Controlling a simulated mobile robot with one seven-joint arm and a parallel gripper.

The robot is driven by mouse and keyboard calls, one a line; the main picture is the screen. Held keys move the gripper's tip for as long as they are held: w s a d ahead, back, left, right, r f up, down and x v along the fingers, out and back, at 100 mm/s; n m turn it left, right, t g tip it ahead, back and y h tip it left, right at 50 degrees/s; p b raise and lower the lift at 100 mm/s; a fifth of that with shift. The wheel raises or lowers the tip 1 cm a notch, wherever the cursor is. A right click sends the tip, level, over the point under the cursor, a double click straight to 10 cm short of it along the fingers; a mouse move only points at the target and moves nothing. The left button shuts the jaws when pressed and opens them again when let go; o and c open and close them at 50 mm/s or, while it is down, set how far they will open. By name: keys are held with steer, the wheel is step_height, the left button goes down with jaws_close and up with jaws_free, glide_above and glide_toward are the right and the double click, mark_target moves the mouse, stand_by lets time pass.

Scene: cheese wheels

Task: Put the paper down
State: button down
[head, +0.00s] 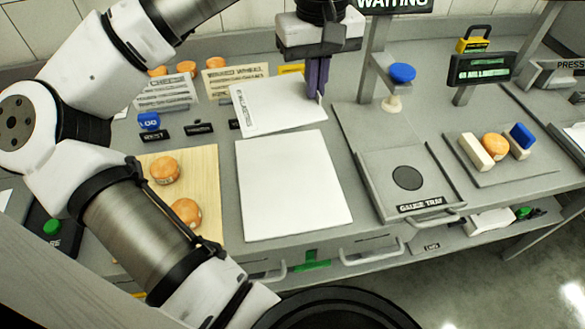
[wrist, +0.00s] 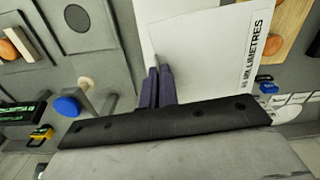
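The paper (head: 275,107) is a white sheet with dark print along its upper left edge. Its printed side also shows in the wrist view (wrist: 205,55), with the word "MILLIMETRES" readable. My gripper (head: 318,95) points down at the paper's right edge. In the wrist view its two purple fingers (wrist: 157,85) are close together with the sheet's edge at them, so it looks shut on the paper. The paper lies or hovers just behind a blank white mat (head: 292,190); I cannot tell whether it touches the counter.
A wooden board (head: 205,165) with orange cheese wheels is at left. A gauge tray (head: 385,160) and a post with a blue knob (head: 402,73) stand at right. Farther right, a tray (head: 500,178) holds blocks and a wheel.

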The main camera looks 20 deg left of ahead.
steer(key=d+f+m+b, duration=0.1)
steer(key=d+f, duration=0.1)
steer(key=b, duration=1)
glide_above(318, 176)
step_height(318, 176, down, 13)
steer(key=shift+f, duration=0.1)
steer(key=shift+f+b, duration=1.3)
steer(key=shift+f, duration=1.15)
steer(key=shift+f, duration=0.2)
steer(key=c, duration=1.7)
jaws_free()
steer(key=shift+r, duration=0.15)
step_height(318, 176, up, 12)
steer(key=shift+r, duration=0.1)
